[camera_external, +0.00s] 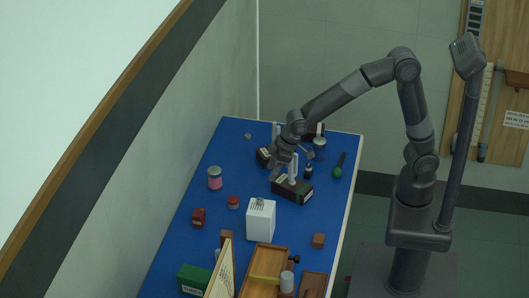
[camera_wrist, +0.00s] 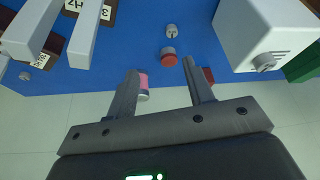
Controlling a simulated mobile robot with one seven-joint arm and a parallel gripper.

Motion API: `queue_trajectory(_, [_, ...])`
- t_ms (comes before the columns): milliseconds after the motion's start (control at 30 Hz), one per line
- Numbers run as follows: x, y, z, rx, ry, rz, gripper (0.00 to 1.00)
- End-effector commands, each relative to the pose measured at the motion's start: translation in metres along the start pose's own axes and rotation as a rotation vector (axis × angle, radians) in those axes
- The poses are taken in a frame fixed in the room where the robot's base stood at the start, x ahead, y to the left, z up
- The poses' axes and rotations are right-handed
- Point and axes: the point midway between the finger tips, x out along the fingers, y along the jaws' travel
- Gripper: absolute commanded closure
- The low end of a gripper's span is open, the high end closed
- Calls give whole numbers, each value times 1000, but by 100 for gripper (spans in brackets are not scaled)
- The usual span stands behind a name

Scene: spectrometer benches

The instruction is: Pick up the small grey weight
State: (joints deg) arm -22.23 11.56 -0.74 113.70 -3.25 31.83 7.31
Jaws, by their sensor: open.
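My gripper (camera_external: 280,168) is over the far half of the blue table; in the wrist view (camera_wrist: 160,67) its two fingers are apart with nothing held between them. Two small grey pieces could be the weight, and I cannot tell which. One is a short grey cylinder (camera_wrist: 172,31) on the blue surface, beyond the fingertips and beside a red-and-grey jar (camera_wrist: 169,56). The other is a tiny grey piece (camera_wrist: 25,76) at the left edge of the wrist view; a small grey piece also shows near the table's far left corner in the external view (camera_external: 248,136).
The blue table (camera_external: 190,248) carries a pink can (camera_external: 214,180), a white box (camera_external: 260,223) with a grey knob (camera_wrist: 264,62), and a dark box (camera_external: 292,191) with pale upright posts close to my gripper. Wooden pieces and a green box (camera_external: 195,279) crowd the near end. A wall borders the left.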

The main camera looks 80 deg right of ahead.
Motion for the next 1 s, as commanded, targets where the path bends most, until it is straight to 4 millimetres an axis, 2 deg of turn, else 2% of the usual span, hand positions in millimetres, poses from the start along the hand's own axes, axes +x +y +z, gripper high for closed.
queue_trajectory(33, [13,-8,-4,-11,-7,-4,52])
queue_trajectory(100, [25,-16,-8,-21,-8,-8,52])
queue_trajectory(233, [38,-24,-12,-31,-10,-11,52])
queue_trajectory(600, [87,-26,-11,-31,-11,-12,52])
queue_trajectory(867, [106,-25,-10,-30,-11,-12,52])
queue_trajectory(1000, [128,-22,-7,-30,-12,-12,52])
